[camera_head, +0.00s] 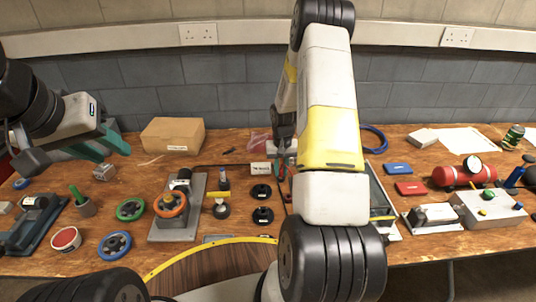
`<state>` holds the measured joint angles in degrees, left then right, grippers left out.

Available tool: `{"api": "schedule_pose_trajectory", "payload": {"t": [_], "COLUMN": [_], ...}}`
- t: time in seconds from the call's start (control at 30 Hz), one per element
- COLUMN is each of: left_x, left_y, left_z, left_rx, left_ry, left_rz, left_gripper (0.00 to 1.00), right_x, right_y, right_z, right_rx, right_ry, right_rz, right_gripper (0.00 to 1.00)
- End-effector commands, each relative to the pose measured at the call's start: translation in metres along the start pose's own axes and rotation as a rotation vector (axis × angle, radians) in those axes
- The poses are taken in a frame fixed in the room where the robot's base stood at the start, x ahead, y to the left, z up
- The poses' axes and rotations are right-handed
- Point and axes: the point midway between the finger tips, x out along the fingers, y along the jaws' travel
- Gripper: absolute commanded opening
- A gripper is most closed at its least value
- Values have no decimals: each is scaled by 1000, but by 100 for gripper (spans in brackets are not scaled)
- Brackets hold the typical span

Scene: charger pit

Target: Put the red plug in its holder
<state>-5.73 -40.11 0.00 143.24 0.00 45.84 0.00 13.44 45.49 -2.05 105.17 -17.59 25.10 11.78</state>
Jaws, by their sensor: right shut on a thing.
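My right gripper (283,158) is behind my right forearm, low over the back middle of the table. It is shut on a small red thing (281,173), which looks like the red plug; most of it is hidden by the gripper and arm. A small white labelled block (259,168) is just left of it. Two black round pieces (262,192) (263,215) sit in front; I cannot tell whether either is the plug's holder.
A cardboard box (172,136) stands at the back left. A grey plate with an orange handwheel (170,205), a green ring (130,209) and a blue wheel (115,245) are left of centre. A red cylinder with gauge (465,174) and a grey switch box (490,208) are right.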

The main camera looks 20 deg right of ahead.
Motion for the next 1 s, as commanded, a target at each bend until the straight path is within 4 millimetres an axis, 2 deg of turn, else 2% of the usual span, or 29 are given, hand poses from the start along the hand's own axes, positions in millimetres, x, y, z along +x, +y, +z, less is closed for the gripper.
{"api": "schedule_pose_trajectory", "payload": {"t": [0.07, 0.1, 0.2, 0.57, 1.0], "left_x": [0, 0, 0, 0, 0], "left_y": [0, 0, 0, 0, 0], "left_z": [0, 0, 0, 0, 0], "left_rx": [0, 0, 0, 0, 0], "left_ry": [0, 0, 0, 0, 0], "left_rz": [0, 0, 0, 0, 0], "left_gripper": [36, 36, 36, 36, 36], "right_x": [2, 2, 2, -2, -67], "right_y": [0, 0, 0, 0, 0], "right_z": [0, 0, 0, 0, 0], "right_rx": [0, 0, 0, 0, 1], "right_ry": [0, 0, 0, 0, 1], "right_rz": [0, 0, 0, 0, 0], "right_gripper": [0, 25, 45, 45, 45]}}
